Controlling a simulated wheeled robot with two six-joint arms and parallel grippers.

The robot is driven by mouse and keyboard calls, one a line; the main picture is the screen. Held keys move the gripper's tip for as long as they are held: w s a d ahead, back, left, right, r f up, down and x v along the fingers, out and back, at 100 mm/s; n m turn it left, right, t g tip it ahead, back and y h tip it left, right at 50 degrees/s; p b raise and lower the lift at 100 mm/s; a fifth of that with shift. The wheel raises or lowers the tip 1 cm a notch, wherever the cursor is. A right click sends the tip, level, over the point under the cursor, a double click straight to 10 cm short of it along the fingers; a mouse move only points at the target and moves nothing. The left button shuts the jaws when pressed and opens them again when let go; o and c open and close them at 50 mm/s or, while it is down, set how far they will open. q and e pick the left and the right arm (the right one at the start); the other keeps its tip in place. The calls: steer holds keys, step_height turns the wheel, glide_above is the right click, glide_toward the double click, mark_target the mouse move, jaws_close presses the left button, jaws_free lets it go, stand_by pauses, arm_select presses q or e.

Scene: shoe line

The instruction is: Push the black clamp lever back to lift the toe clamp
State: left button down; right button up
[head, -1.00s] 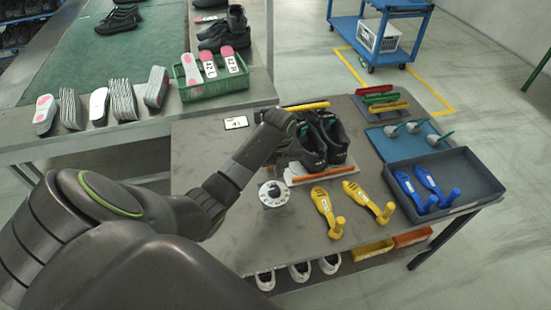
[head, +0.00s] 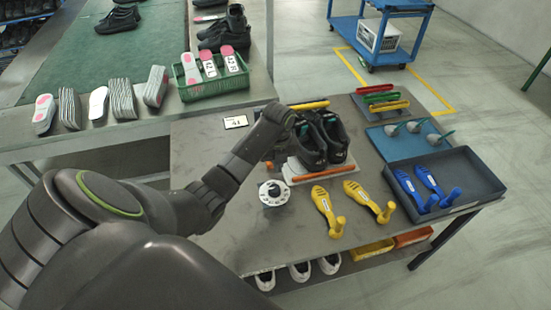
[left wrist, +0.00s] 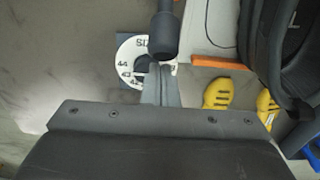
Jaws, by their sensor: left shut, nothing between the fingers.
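In the left wrist view a black lever with a thick rounded end (left wrist: 164,38) comes in from the top. My left gripper (left wrist: 160,75) is shut and empty, its tips just below the lever's end in the picture; I cannot tell whether they touch. A white numbered dial (left wrist: 130,50) lies beyond the tips; it also shows in the head view (head: 264,195). In the head view my left gripper (head: 268,161) is mostly hidden by its own wrist, beside the black shoes (head: 322,142). The toe clamp cannot be made out. My right gripper is not in view.
The shoes stand on a white plate with an orange strip (head: 318,174). Yellow foot-shaped pieces (head: 325,205) lie in front. A dark tray (head: 475,178) with blue pieces is at the right. A small label card (head: 235,122) lies behind the arm. The table's left front is clear.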

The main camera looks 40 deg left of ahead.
arm_select(q)
steer(key=shift+w+a+r+b, duration=0.1)
steer(key=shift+w+a+b, duration=0.55)
steer(key=shift+w+a, duration=0.3)
steer(key=shift+w+a+b, duration=0.3)
steer(key=shift+w+a, duration=0.15)
steer(key=shift+a, duration=0.3)
steer(key=shift+w+a+b, duration=1.6)
steer(key=shift+a+b, duration=0.15)
steer(key=shift+a, duration=0.1)
steer(key=shift+w+a, duration=0.2)
steer(key=shift+s+d+p, duration=0.55)
steer(key=shift+d+p, duration=0.05)
steer(key=shift+p, duration=0.5)
step_height(320, 180, up, 9)
steer(key=p, duration=0.9)
